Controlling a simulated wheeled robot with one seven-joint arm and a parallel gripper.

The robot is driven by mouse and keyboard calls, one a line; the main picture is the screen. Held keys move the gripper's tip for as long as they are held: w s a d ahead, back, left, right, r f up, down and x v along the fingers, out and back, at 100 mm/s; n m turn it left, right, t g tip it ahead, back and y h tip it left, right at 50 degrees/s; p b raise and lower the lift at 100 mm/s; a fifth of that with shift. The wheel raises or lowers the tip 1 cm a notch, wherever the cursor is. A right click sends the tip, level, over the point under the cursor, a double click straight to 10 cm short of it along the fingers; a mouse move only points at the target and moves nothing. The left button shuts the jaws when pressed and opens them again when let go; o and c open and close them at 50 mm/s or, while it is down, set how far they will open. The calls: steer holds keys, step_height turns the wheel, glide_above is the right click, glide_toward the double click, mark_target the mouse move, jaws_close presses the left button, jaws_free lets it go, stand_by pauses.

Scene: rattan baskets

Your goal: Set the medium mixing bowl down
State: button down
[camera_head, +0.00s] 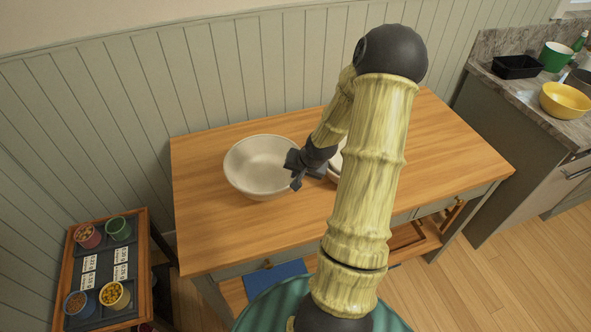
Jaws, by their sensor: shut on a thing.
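A cream mixing bowl (258,160), which I take for the medium mixing bowl, is upright and empty over the left part of the wooden table. My gripper (297,170) is shut on its right rim. I cannot tell whether the bowl's base touches the table. A second pale bowl (335,167) stands just to the right, mostly hidden behind my arm.
The wooden table (215,225) is bare in front of the bowl and at the right. A small rack (100,255) with several filled cups stands at the lower left. A stone counter at the right holds a yellow bowl (565,100), a black tray (517,67) and a green pot (555,56).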

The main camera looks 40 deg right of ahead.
steer(key=shift+d+f, duration=0.3)
steer(key=shift+f, duration=0.5)
steer(key=shift+f, duration=1.85)
steer(key=shift+f, duration=0.15)
steer(key=c, duration=1.6)
jaws_free()
steer(key=shift+s, duration=0.1)
steer(key=shift+s+r, duration=0.1)
steer(key=shift+r, duration=0.4)
steer(key=p+v, duration=0.1)
steer(key=v, duration=1)
steer(key=shift+s+p, duration=0.2)
steer(key=shift+p, duration=0.2)
